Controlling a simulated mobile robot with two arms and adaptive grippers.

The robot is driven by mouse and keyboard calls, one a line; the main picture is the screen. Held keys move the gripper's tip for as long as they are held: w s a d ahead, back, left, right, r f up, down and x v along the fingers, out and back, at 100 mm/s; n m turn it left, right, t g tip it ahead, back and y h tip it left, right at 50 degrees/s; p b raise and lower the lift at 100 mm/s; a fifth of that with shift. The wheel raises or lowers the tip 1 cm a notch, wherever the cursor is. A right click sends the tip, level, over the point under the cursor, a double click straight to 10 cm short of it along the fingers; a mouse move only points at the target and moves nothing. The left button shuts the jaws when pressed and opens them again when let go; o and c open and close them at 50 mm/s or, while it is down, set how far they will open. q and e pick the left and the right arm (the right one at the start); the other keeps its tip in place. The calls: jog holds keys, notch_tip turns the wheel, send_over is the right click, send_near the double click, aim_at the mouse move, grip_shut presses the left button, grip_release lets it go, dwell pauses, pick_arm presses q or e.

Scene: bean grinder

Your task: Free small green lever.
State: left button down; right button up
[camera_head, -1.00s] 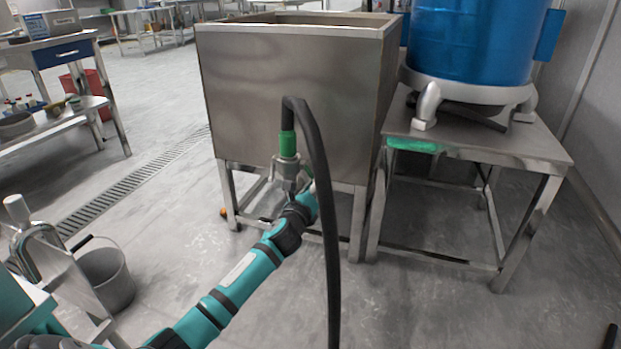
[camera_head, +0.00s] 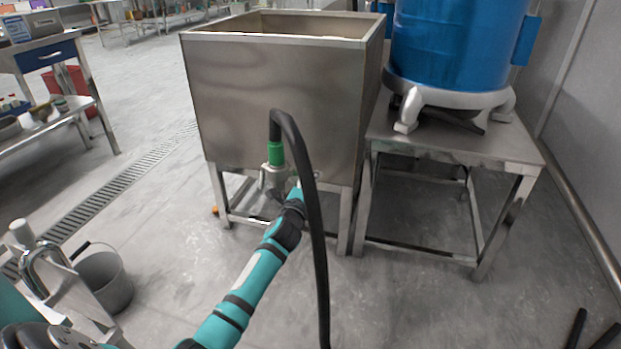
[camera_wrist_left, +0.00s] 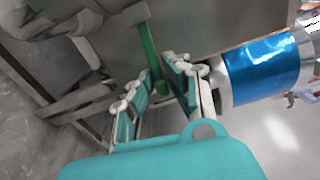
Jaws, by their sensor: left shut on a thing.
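The small green lever (camera_wrist_left: 150,55) runs down from a grey metal fitting in the left wrist view. My left gripper (camera_wrist_left: 165,82) has its teal-padded fingers on either side of the lever's lower end and is shut on it. In the head view my left arm reaches up to the valve (camera_head: 274,178) below the green hose sleeve (camera_head: 275,153), in front of the steel tank (camera_head: 275,95). The fingers (camera_head: 277,187) are mostly hidden there behind the wrist, and the lever cannot be made out. My right gripper is not in view.
A black hose (camera_head: 314,220) arches from the green sleeve and hangs close beside my wrist. A blue drum (camera_head: 455,40) stands on a steel table (camera_head: 525,153) to the right. A grey bucket (camera_head: 108,283) stands on the floor at left. The floor between is open.

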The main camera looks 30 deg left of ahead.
pick_arm(q)
jog(key=shift+r+n+p, duration=0.2)
jog(key=shift+n+p, duration=0.1)
jog(key=shift+n, duration=0.2)
jog(key=c, duration=1.6)
grip_release()
jog(key=shift+s+r, duration=0.1)
jog(key=v, duration=1.2)
